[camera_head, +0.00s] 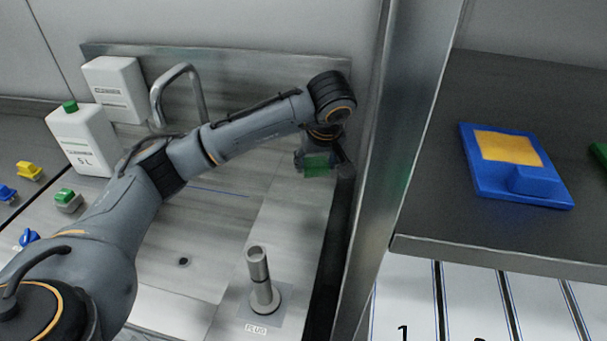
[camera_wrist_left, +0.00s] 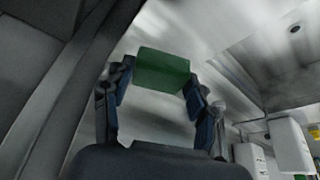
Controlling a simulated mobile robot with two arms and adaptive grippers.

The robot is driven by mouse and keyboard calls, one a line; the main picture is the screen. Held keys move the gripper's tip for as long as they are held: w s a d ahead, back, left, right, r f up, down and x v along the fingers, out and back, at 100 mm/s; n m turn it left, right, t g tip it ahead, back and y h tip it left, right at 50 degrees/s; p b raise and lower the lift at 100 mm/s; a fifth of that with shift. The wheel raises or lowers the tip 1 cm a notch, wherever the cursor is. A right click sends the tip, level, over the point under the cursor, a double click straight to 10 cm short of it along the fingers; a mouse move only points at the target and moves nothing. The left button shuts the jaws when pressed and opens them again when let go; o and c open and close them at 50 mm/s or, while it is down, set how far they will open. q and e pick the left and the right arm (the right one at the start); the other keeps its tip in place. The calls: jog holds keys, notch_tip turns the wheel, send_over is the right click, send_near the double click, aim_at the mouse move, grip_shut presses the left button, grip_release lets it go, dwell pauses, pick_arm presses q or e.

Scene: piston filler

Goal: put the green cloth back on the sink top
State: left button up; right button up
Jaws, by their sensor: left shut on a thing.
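The green cloth (camera_head: 317,165) is held in my left gripper (camera_head: 325,165), above the right part of the metal sink top (camera_head: 235,210). In the left wrist view the cloth (camera_wrist_left: 162,70) shows as a green block between the two fingers of my left gripper (camera_wrist_left: 160,88), which is shut on it. The cloth appears clear of the surface, but its exact height cannot be told. My right gripper is in neither view.
A metal post (camera_head: 372,190) stands close to the right of my left gripper. A grey plug (camera_head: 260,280) stands upright at the sink's front. A tap (camera_head: 180,90) and white canisters (camera_head: 82,138) are at the left. A blue tray (camera_head: 515,190) lies on the right shelf.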

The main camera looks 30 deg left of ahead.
pick_arm(q)
jog(key=p, duration=0.1)
send_near(302, 182)
jog(key=shift+w+a+f, duration=0.1)
jog(key=shift+w+f, duration=0.15)
jog(key=shift+w, duration=0.25)
jog(key=shift+w+a+f, duration=0.25)
jog(key=shift+a+f, duration=0.1)
jog(key=shift+f, duration=0.15)
jog(key=x, duration=0.1)
jog(key=p+x, duration=0.1)
jog(key=x, duration=0.1)
jog(key=shift+s+d+f+p, duration=0.15)
jog(key=shift+s+f+p, duration=0.1)
jog(key=shift+s+p, duration=0.05)
jog(key=shift+f, duration=0.25)
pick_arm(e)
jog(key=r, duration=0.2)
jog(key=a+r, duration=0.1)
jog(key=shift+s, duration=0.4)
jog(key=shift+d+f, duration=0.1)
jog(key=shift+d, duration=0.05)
pick_arm(q)
jog(key=shift+f, duration=0.2)
jog(key=o, duration=1.2)
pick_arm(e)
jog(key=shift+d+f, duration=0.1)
